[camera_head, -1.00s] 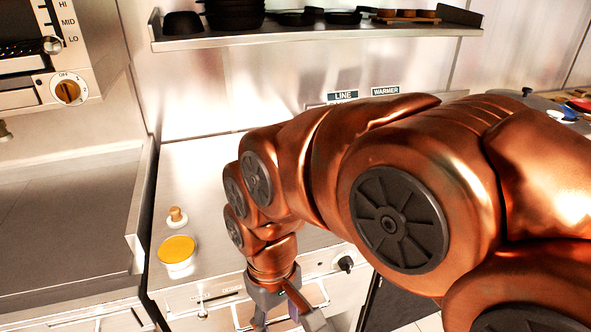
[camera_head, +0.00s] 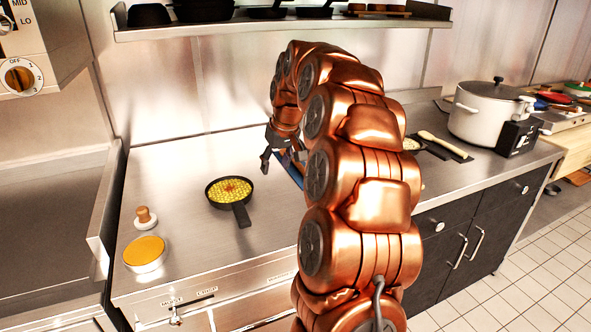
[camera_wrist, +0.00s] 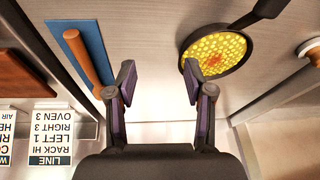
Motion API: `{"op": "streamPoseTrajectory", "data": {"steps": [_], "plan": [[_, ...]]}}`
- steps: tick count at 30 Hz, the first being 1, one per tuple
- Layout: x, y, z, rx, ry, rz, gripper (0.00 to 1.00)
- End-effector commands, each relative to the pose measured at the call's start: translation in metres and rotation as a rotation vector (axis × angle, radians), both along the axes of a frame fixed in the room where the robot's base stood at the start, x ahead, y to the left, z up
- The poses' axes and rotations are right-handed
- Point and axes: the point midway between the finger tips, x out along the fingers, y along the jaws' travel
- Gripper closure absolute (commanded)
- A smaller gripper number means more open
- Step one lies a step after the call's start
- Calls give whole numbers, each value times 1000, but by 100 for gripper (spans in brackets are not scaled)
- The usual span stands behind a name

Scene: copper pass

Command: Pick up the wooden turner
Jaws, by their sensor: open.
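In the wrist view a brown wooden handle-like piece (camera_wrist: 86,58) lies along a blue strip (camera_wrist: 70,38), left of my gripper (camera_wrist: 160,82). In the head view part of the blue strip (camera_head: 290,170) shows beside my arm; the wooden piece is hidden there. My gripper (camera_head: 271,158) points down above the steel counter, open, with nothing between its fingers. A pale wooden utensil (camera_head: 443,144) lies on a dark mat at the right, apart from my gripper.
A black pan (camera_head: 243,213) with yellow food (camera_head: 226,190) stands left of my arm. A white pot (camera_head: 488,112) stands at the right. A shelf (camera_head: 290,27) runs above the counter.

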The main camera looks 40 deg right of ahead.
Motion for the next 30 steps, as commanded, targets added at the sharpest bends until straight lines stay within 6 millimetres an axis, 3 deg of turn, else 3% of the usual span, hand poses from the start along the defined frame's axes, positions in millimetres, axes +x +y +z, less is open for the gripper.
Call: {"op": "streamPoseTrajectory", "data": {"steps": [1, 3, 6, 10, 15, 30], "plan": [[4, -27, -11, -8, -12, -31, 48], [6, -58, -14, -26, -31, -63, 48], [6, -94, -20, -45, -46, -99, 48], [3, -124, -24, -63, -59, -131, 48], [4, -137, -31, -71, -61, -143, 48], [23, -143, -68, -72, -63, -143, 48]]}}
